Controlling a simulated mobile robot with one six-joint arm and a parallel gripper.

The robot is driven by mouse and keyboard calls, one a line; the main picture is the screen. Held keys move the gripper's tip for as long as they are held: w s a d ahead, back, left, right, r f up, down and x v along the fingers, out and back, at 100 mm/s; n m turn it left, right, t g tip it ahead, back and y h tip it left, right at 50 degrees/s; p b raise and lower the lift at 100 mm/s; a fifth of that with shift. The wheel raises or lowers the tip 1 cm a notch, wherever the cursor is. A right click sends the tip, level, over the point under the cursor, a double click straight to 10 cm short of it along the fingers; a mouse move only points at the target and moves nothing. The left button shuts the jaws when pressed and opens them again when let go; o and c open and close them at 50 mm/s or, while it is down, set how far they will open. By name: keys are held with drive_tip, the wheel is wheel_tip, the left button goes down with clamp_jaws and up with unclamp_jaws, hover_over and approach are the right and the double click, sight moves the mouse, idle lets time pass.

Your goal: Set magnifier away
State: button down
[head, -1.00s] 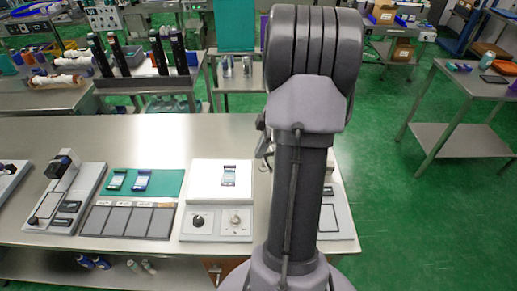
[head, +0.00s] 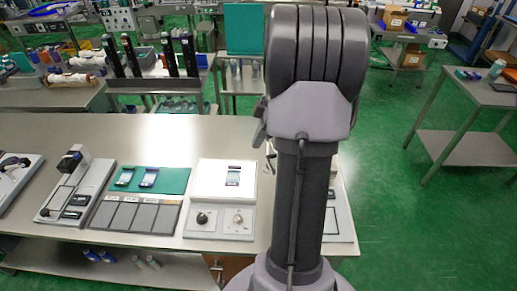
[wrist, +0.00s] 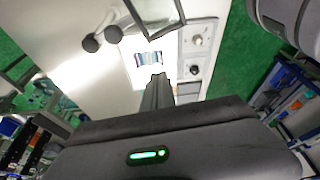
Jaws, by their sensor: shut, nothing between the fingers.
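I cannot make out the magnifier for certain. In the wrist view, two dark round knobs (wrist: 116,40) on thin stems and a dark angular frame (wrist: 172,20) stand beside the light box; I cannot tell whether either belongs to it. The white light box (head: 210,182) has a small printed strip on its lit top and two dials on its front; it also shows in the wrist view (wrist: 172,62). My gripper (wrist: 157,80) is shut and empty, above the bench near the light box. My arm hides part of the bench in the head view.
Left of the light box lie a grey panelled tray (head: 137,215) and a teal mat (head: 172,184) with two small dark-and-white items. A grey fixture (head: 90,190) stands further left. The bench's back strip (head: 130,135) is clear. A side table (head: 480,100) stands at right.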

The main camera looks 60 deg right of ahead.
drive_tip(key=shift+p+v, duration=0.45)
drive_tip(key=shift+v, duration=1.55)
drive_tip(key=shift+w, duration=0.15)
